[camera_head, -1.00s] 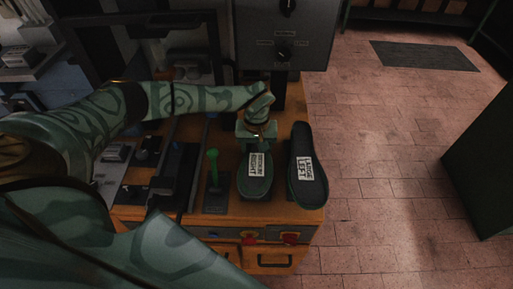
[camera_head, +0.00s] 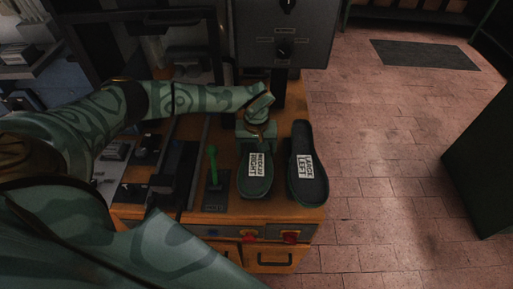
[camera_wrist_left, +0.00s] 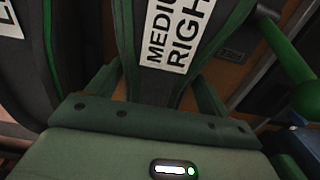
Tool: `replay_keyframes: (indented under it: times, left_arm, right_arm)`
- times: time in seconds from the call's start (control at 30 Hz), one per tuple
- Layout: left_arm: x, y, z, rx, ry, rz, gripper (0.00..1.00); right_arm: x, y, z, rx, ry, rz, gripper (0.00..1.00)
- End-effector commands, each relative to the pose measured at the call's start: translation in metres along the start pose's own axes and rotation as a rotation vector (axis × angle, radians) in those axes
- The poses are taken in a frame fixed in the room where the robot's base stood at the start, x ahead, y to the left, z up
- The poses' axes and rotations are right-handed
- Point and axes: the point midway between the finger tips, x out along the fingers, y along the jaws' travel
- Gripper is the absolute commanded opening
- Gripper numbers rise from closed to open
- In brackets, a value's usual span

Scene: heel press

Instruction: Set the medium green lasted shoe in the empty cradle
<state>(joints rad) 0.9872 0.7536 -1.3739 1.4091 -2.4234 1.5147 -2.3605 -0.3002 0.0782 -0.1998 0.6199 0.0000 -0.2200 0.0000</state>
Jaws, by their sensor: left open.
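The medium shoe (camera_head: 256,187), dark green with a white label reading MEDIUM RIGHT, lies sole up on the wooden bench top. It also shows close up in the left wrist view (camera_wrist_left: 146,78). My left gripper (camera_head: 256,143) is over the far, narrow end of this shoe. In the wrist view its two open fingers (camera_wrist_left: 155,90) stand on either side of the narrow part, with no clear grip on it. The empty cradle cannot be told surely among the dark fixtures left of the shoe. My right gripper is not in view.
A LARGE LEFT shoe (camera_head: 309,185) lies close on the right, near the bench edge. A green-handled lever (camera_head: 213,165) stands just left of the medium shoe. Dark fixtures (camera_head: 178,172) and rails crowd the left. A grey control box (camera_head: 284,35) rises behind. Open floor lies right.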

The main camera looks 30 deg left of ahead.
Motion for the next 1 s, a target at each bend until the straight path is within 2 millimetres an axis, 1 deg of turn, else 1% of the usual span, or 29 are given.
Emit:
replay_keyframes:
  times: [0.07, 0.17, 0.27, 0.5, 0.7, 0.83, 1.0]
  left_arm:
    - [-0.003, 0.0, 0.0, 0.0, 0.0, 0.0, 0.8]
    - [-0.015, 0.0, -0.001, 0.0, 0.002, 0.001, 0.8]
    - [-0.037, 0.0, -0.001, 0.0, 0.003, 0.002, 0.8]
    - [-0.1, 0.001, -0.002, -0.001, 0.004, 0.003, 0.8]
    - [-0.14, 0.001, -0.001, -0.001, 0.002, 0.002, 0.8]
    - [-0.156, 0.0, -0.001, 0.0, 0.002, 0.001, 0.8]
    - [-0.164, 0.0, -0.001, 0.0, 0.001, 0.002, 0.8]
  right_arm:
    - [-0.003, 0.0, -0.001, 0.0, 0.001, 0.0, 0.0]
    - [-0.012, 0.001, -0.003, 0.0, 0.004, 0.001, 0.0]
    - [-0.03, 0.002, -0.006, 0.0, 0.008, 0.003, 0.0]
    - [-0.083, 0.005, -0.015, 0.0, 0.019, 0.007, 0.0]
    - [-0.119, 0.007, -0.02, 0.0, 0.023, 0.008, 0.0]
    - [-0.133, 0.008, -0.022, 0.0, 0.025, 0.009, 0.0]
    - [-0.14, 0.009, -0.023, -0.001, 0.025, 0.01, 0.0]
